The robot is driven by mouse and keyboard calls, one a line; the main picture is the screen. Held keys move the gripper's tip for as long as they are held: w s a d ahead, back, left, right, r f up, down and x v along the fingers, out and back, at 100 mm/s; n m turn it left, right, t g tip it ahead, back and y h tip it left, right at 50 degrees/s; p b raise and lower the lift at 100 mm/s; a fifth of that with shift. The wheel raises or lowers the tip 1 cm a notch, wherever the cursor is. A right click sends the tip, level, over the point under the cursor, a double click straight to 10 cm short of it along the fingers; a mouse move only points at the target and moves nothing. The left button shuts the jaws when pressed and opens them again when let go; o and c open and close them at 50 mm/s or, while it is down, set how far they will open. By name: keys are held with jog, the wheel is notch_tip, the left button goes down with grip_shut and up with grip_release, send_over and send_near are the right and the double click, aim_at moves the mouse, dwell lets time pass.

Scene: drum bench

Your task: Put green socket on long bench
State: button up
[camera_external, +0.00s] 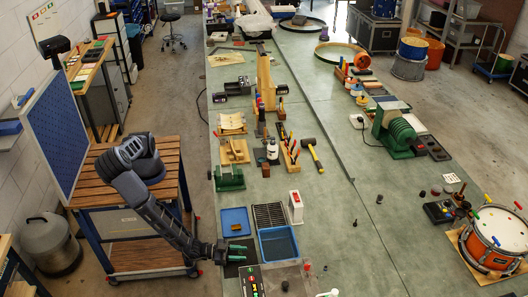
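The long bench (345,235) has a worn green top and runs from the front of the picture to the back. My gripper (240,253) is low over its near left edge, beside a dark mat. Its two greenish fingers point right and look apart, with nothing clearly seen between them. I cannot pick out the green socket with certainty. A small dark upright piece (379,199) stands alone on the right part of the bench top, too small to identify.
A blue tray (235,221), a blue bin (278,243) and a black rack (270,216) lie near my gripper. A red-and-white box (295,206) stands beside them. An orange drum (492,240) sits at right. The bench's middle front is mostly clear.

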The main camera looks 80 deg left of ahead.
dwell(0.3)
jog(key=f+v, duration=0.1)
jog(key=v, duration=1)
jog(key=w+a+r+g, duration=0.1)
jog(key=w, duration=0.1)
jog(key=w+a+r+n, duration=0.1)
jog(key=w+r, duration=0.1)
jog(key=w, duration=0.1)
jog(key=w+a+r+g, duration=0.1)
jog(key=w+r, duration=0.1)
jog(key=w, duration=0.1)
jog(key=shift+a+g+y, duration=0.3)
jog(key=shift+a, duration=0.05)
jog(key=w+a+r+n+g+h, duration=0.15)
jog(key=w+a+r+g, duration=0.5)
jog(key=a+r, duration=0.8)
jog(key=s+a+r, duration=0.1)
jog(key=a+r, duration=0.4)
jog(key=a, duration=0.3)
jog(key=s+a+r, duration=0.1)
jog(key=a+r, duration=0.4)
jog(key=a, duration=0.4)
jog(key=s+a+r+g+y, duration=0.1)
jog(key=s+a+r+y, duration=0.1)
jog(key=s+a, duration=0.9)
jog(key=s+a+r+g+y, duration=0.2)
jog(key=s+a+r, duration=0.2)
jog(key=s+a, duration=0.8)
jog(key=shift+a, duration=1.05)
